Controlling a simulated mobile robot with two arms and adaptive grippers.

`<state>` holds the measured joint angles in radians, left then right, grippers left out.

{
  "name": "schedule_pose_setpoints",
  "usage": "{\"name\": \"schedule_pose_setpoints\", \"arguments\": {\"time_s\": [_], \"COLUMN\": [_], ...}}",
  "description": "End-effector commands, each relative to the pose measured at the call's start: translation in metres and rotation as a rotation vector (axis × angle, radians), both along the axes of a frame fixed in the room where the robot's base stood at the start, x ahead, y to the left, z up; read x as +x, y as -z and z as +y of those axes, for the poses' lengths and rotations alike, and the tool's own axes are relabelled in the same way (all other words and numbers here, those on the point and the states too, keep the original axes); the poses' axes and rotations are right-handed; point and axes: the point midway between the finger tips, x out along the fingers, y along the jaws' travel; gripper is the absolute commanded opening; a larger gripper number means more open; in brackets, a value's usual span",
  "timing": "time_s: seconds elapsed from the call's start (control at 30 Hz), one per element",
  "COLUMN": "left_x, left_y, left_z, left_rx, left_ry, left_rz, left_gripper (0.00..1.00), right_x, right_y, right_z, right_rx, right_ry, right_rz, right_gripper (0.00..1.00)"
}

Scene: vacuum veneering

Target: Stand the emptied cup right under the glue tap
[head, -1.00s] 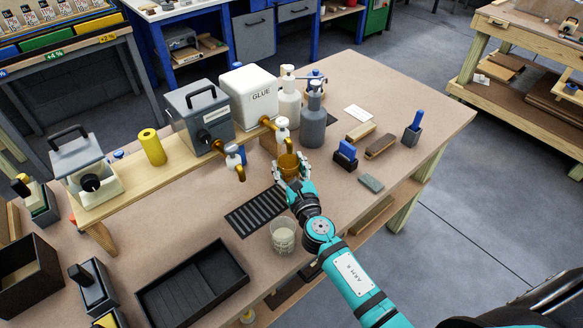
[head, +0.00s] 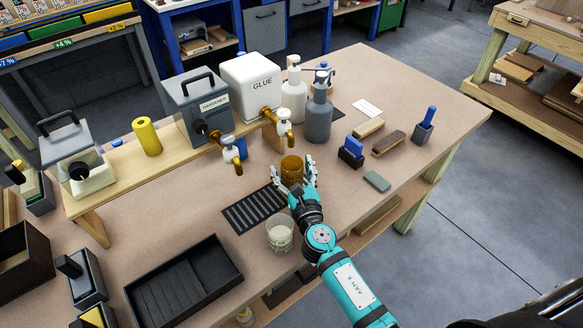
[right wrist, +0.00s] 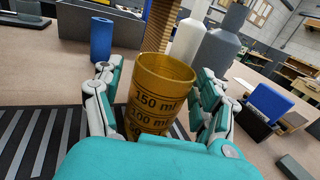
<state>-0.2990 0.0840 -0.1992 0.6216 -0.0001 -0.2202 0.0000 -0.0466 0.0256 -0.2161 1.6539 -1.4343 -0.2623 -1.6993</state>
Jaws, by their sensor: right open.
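The amber cup (head: 291,168) stands upright on the table, just below the mouth of the brass glue tap (head: 285,130). The tap comes from the white GLUE tank (head: 252,86). In the right wrist view the cup (right wrist: 158,92) shows volume marks such as 150 ml and 100 ml; its inside is mostly hidden. My right gripper (head: 295,177) is open, with a finger on each side of the cup. The right wrist view shows gaps between fingers and cup. My left gripper is not in view.
A clear beaker of pale liquid (head: 280,233) stands close beside my right wrist. A black slotted grate (head: 254,209) lies left of the cup. White (head: 293,98) and grey (head: 319,112) bottles stand behind it. The hardener tank (head: 197,108) is to the left.

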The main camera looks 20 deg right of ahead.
Motion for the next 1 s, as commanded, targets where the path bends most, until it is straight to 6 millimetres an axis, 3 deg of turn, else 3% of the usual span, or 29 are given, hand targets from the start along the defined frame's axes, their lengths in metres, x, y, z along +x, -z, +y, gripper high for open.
{"name": "schedule_pose_setpoints", "arguments": {"time_s": [0.2,0.4,1.0], "left_x": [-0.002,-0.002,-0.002], "left_y": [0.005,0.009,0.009], "left_z": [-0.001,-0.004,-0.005], "left_rx": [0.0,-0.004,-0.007], "left_ry": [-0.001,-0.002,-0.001], "left_rz": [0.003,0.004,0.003], "left_gripper": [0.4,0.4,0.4], "right_x": [-0.037,-0.063,-0.068], "right_y": [0.002,0.001,0.0], "right_z": [0.002,0.003,0.003], "right_rx": [0.0,0.0,0.0], "right_ry": [-0.001,-0.001,0.0], "right_rz": [0.003,0.001,0.0], "right_gripper": [0.74,0.74,0.74]}}
